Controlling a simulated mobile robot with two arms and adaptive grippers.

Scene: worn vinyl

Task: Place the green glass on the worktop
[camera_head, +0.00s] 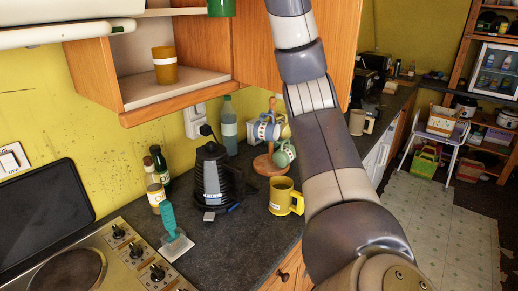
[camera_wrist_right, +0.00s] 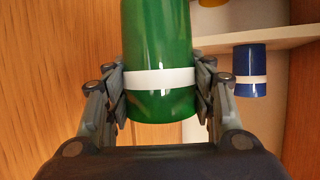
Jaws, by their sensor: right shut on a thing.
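The green glass (camera_wrist_right: 158,45) with a white band fills the middle of the right wrist view. My right gripper (camera_wrist_right: 165,88) is shut on it, with a finger on each side at about the band. In the head view only the lower part of the green glass (camera_head: 221,8) shows at the top edge, high up by the wall cupboard. My right arm rises out of the top of that view, so the right gripper is hidden there. The dark grey worktop (camera_head: 235,238) lies well below. My left gripper is not in view.
An amber glass (camera_head: 164,66) stands in the open cupboard. A blue glass (camera_wrist_right: 249,65) shows in the wrist view. Bare worktop lies in front of the kettle.

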